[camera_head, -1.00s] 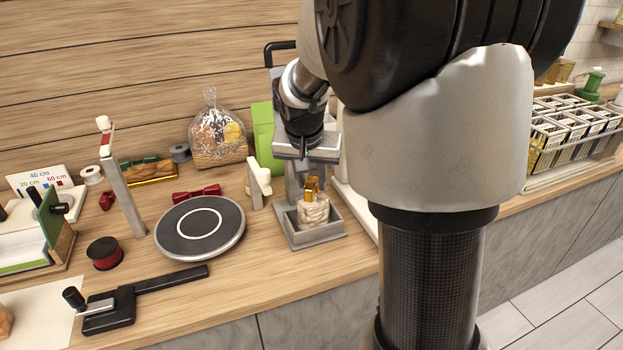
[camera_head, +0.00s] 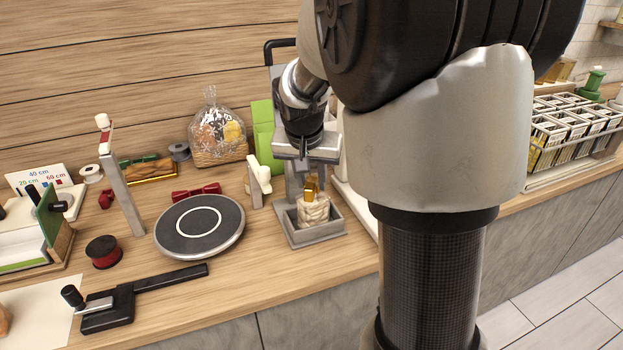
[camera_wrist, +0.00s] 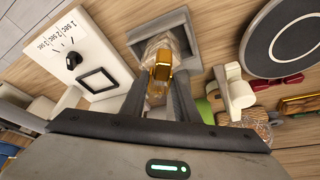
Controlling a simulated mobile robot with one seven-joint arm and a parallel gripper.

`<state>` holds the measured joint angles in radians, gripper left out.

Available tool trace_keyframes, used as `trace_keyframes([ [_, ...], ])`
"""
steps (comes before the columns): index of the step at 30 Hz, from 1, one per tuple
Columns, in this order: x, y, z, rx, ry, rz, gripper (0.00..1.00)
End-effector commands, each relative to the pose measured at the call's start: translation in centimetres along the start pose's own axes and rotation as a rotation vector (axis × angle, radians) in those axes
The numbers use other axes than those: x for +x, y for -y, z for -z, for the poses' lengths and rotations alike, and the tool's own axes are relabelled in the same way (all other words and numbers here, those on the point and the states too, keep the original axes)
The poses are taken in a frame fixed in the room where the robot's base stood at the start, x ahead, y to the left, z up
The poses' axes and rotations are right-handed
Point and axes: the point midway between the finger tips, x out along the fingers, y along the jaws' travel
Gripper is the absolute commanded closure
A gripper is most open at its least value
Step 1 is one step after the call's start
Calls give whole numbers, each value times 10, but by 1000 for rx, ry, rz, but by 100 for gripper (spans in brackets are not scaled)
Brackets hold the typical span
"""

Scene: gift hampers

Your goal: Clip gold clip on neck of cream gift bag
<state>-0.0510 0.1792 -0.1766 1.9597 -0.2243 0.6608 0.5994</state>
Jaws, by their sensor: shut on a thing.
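The cream gift bag (camera_head: 313,212) stands upright in a grey open-topped holder (camera_head: 320,234) on the counter. The gold clip (camera_head: 310,187) is at the top of the bag, at its neck. In the wrist view the gold clip (camera_wrist: 161,66) lies over the bag's gathered top (camera_wrist: 160,45). My gripper (camera_wrist: 163,85) is shut on the gold clip and points down at the bag from above. The gripper (camera_head: 308,172) is partly hidden in the head view. Whether the clip's jaws close around the neck cannot be told.
A dark round turntable (camera_head: 200,228) with a white ring is left of the holder. A white panel with a knob and time marks (camera_wrist: 78,55) stands beside the holder. A wrapped hamper (camera_head: 218,135) and a green box (camera_head: 264,135) are behind. Open counter lies in front.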

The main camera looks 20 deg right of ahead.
Motion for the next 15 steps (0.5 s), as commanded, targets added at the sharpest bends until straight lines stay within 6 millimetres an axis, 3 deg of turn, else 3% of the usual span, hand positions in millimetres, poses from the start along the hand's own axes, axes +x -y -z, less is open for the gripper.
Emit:
trace_keyframes([
  [15,4,0,-2,0,0,0,100],
])
